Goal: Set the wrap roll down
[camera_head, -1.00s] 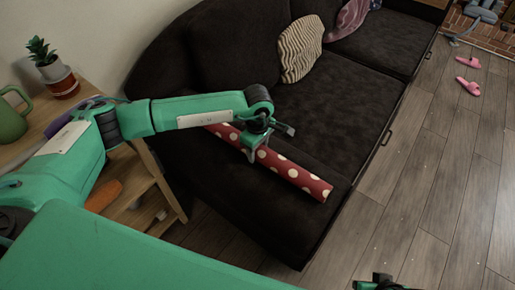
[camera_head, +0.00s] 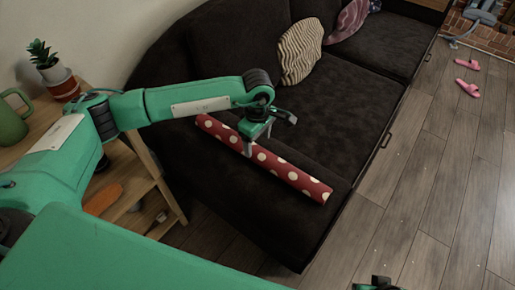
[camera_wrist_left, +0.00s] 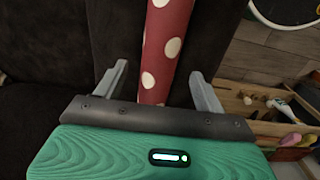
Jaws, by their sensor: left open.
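The wrap roll (camera_head: 294,177) is a long red tube with cream dots. It lies at a slant on the near end of the dark sofa (camera_head: 243,220). My left gripper (camera_head: 256,146) is open above the roll's middle. In the left wrist view the roll (camera_wrist_left: 165,45) runs between the two spread fingers (camera_wrist_left: 159,76), with a gap on each side. My right gripper (camera_head: 377,284) only peeks in at the bottom edge, and its jaws cannot be made out.
A wooden shelf (camera_head: 150,178) stands left of the sofa, with a green mug (camera_head: 12,122) and a potted plant (camera_head: 58,82) on top. A striped cushion (camera_head: 300,52) leans on the sofa back. Pink slippers (camera_head: 467,88) lie on the floor. The right-hand floor is mostly clear.

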